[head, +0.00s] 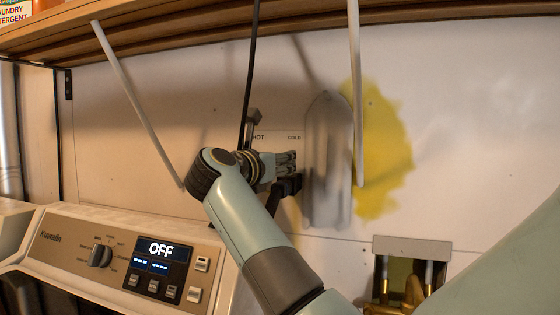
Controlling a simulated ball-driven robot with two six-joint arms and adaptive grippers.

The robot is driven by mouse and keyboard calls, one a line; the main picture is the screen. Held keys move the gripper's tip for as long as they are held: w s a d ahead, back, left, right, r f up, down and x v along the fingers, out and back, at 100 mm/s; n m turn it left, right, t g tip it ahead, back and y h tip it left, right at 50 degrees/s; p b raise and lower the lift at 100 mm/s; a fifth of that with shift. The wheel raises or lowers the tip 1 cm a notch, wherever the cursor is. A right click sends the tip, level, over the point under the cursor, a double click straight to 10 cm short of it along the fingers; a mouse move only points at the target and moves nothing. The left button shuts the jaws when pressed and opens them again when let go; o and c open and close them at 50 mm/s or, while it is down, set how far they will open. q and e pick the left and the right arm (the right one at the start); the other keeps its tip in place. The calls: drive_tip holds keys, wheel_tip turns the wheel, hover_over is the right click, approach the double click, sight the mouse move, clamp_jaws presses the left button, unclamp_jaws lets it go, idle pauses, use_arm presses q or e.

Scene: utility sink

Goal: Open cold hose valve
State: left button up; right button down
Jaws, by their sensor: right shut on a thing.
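My right gripper (290,163) is in front of the wall, just below the "COLD" label (294,138). Its jaws are closed on the cold hose valve (291,185), which is mostly hidden by the gripper; a dark part of it shows below the fingers. My left gripper is not in view.
A washer panel (120,255) with an "OFF" display is at lower left. Brass taps (412,292) are at lower right. A wooden shelf (200,42) with slanting white braces runs above.

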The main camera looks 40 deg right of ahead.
drive_tip(key=shift+s+d+r+n+t+y+p, duration=0.1)
drive_tip(key=shift+s+n+t+y+p, duration=0.15)
drive_tip(key=shift+n+t, duration=0.25)
drive_tip(key=shift+s+d+r+n+t+y+p, duration=0.15)
drive_tip(key=shift+n+t+y, duration=0.15)
drive_tip(key=shift+t, duration=0.3)
drive_tip(key=shift+a+f+t, duration=0.1)
drive_tip(key=shift+f+t, duration=0.1)
drive_tip(key=shift+t, duration=0.1)
drive_tip(key=c, duration=1.2)
unclamp_jaws()
drive_tip(key=shift+o, duration=0.2)
drive_tip(key=v, duration=0.7)
drive_tip(key=shift+a, duration=0.2)
drive_tip(key=shift+s, duration=0.1)
